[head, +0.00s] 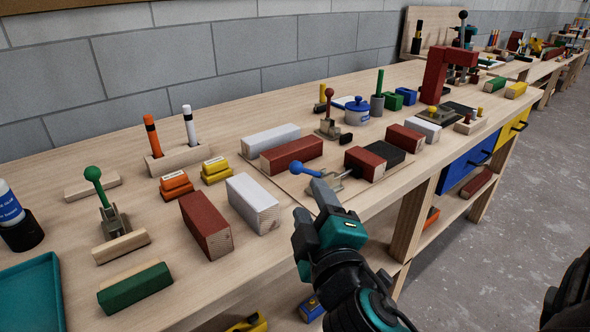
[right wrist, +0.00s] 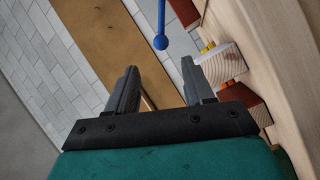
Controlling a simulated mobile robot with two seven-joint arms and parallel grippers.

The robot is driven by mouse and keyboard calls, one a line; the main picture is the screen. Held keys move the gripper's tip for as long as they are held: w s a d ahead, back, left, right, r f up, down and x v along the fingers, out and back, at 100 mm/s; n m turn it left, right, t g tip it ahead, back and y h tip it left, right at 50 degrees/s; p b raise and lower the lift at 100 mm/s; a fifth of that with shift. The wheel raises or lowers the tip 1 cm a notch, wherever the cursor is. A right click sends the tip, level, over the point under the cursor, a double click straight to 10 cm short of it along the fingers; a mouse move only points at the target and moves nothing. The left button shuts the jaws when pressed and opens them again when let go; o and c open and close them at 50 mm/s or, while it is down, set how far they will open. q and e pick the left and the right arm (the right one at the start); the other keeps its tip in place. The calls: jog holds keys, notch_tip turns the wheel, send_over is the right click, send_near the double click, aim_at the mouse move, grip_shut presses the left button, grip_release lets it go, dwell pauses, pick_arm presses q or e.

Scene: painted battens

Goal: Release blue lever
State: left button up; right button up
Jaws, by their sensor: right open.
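The blue lever (head: 297,168) is a blue ball-ended handle on a metal toggle clamp (head: 346,178), on a thin board at the table's front edge. The handle lies low, pointing left. My right gripper (head: 322,188) is just in front of the lever, with its fingers partly overlapping the clamp in the head view. In the right wrist view, my right gripper (right wrist: 158,70) is open and empty. The blue ball (right wrist: 161,42) shows beyond the fingertips, in line with the gap between them. My left gripper is not in view.
A red and a black batten (head: 366,162) lie just behind the clamp. A white batten (head: 253,203) and a red batten (head: 206,225) lie to the left. A green-knobbed clamp (head: 107,205) stands far left. A blue drawer (head: 467,165) is under the table at right.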

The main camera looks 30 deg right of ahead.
aim_at(297, 172)
jog(key=b+x, duration=0.5)
jog(key=shift+w+f, duration=0.15)
jog(key=shift+w, duration=0.25)
jog(key=x, duration=0.5)
jog(key=shift+w+d, duration=0.15)
jog(key=shift+w, duration=0.2)
jog(key=shift+c, duration=0.8)
grip_shut()
